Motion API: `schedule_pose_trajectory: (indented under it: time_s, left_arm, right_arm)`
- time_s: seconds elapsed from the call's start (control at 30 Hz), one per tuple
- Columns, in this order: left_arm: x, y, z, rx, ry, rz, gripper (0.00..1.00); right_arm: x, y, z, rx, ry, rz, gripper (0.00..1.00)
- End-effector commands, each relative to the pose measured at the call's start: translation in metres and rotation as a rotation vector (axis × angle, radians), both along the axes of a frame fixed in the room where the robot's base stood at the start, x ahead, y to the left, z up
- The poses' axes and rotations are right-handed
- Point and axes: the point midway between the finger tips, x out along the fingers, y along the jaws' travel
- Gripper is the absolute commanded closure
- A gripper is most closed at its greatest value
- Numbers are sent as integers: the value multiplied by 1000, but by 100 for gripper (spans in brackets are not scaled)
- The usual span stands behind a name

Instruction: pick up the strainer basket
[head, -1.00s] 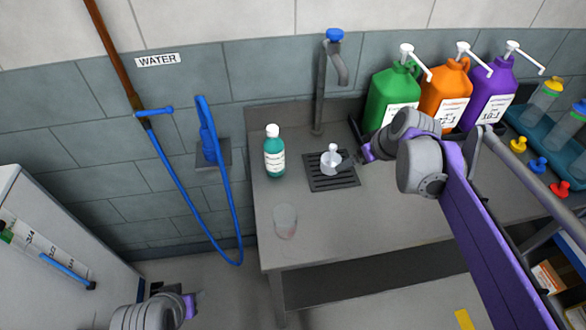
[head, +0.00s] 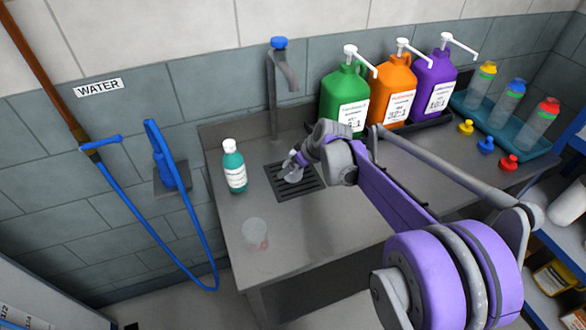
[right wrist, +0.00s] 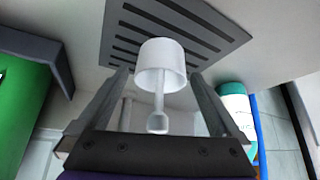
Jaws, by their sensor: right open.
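The white strainer basket (right wrist: 161,62), a small cup with a thin stem and knob, stands on the dark slotted drain grate (right wrist: 122,40) in the right wrist view. Its stem points toward my right gripper (right wrist: 160,76), whose open fingers lie on either side of the basket and stem, with gaps showing. In the head view the basket (head: 292,173) is partly hidden by my right gripper (head: 298,160) over the grate (head: 310,186). My left gripper is not in view.
A teal bottle (head: 234,168) stands left of the grate. Behind my right arm are green (head: 342,92), orange (head: 393,90) and purple (head: 433,85) pump jugs. A grey tap (head: 283,85) rises behind the grate. A clear cup (head: 255,233) stands near the front edge.

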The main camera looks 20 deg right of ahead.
Motion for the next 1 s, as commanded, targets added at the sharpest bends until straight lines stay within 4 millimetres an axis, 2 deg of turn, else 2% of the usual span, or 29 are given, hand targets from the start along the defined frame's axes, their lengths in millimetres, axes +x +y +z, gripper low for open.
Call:
schedule_pose_trajectory:
  time_s: [0.1, 0.33, 0.83, 1.0]
  left_arm:
    - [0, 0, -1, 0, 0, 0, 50]
    - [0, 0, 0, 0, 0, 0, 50]
    - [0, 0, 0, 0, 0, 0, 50]
    - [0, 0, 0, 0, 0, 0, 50]
  right_arm:
    - [5, 2, -8, 1, 0, -1, 0]
    - [5, 2, -9, 1, 0, -1, 0]
    - [5, 2, -9, 1, 0, -1, 90]
    - [5, 2, -8, 1, 0, -1, 92]
